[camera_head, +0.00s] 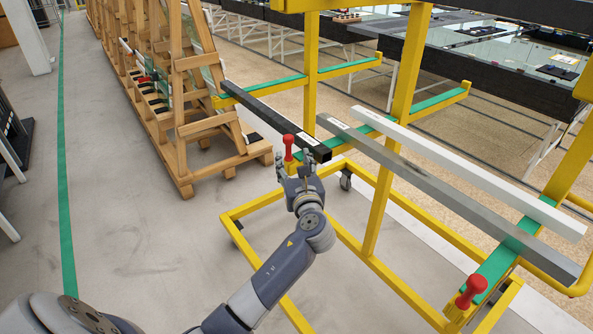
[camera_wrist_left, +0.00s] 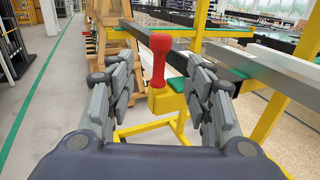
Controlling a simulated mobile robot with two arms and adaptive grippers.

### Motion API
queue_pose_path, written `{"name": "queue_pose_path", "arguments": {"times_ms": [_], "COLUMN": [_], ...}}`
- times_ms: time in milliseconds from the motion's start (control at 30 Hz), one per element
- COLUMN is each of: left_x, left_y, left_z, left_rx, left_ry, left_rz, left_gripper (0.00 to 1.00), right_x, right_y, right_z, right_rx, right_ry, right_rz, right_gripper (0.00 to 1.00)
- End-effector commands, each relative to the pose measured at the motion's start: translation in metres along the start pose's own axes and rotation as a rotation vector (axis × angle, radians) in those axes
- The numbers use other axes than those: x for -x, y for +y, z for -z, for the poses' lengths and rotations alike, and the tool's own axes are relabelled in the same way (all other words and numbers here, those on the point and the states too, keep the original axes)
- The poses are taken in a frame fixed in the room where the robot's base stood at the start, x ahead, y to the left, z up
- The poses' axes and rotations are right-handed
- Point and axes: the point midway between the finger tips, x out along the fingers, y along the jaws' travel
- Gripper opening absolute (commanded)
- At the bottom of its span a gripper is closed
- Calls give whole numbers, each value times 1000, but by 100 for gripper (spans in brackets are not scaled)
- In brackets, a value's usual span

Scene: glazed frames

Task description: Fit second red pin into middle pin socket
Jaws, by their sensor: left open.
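A red pin (camera_head: 288,147) stands upright at the end of a yellow rack arm, near the end of the black bar. In the left wrist view the red pin (camera_wrist_left: 159,58) shows between my fingers, its foot at a yellow block (camera_wrist_left: 166,101). My left gripper (camera_head: 294,160) is open, with a finger on each side of the pin and gaps on both sides in the wrist view. Another red pin (camera_head: 472,290) stands at the end of the lower right rack arm. How deep either pin sits is hidden. My right gripper is not in view.
A black bar (camera_head: 270,115), a grey bar (camera_head: 440,190) and a white bar (camera_head: 470,172) lie on the green-padded yellow rack (camera_head: 405,85). A wooden frame (camera_head: 205,125) holding glass stands behind left. The floor (camera_head: 130,240) at left is clear.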

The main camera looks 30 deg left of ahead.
Motion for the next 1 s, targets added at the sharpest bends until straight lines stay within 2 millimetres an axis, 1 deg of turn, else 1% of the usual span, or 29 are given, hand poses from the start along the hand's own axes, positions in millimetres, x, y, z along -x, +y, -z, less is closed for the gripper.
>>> {"name": "queue_pose_path", "arguments": {"times_ms": [33, 100, 200, 300, 867, 933, 967, 1000], "left_x": [11, 21, 33, 38, 40, 40, 40, 40], "left_y": [0, 0, 0, 0, 0, 0, -1, -3], "left_z": [1, 0, 1, 0, 0, 5, 11, 22], "left_rx": [1, 0, 0, 1, 0, 4, 9, 22], "left_ry": [2, 1, 1, 0, 0, 8, 17, 36], "left_rz": [1, 1, 0, -1, -1, 3, 7, 16], "left_gripper": [48, 48, 48, 48, 48, 48, 48, 48], "right_x": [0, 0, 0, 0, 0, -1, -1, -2], "right_y": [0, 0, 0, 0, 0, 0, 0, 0], "right_z": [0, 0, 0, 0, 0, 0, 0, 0], "right_rx": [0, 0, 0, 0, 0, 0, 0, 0], "right_ry": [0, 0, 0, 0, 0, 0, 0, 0], "right_rz": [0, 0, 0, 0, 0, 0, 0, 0], "right_gripper": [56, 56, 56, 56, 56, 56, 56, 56]}}
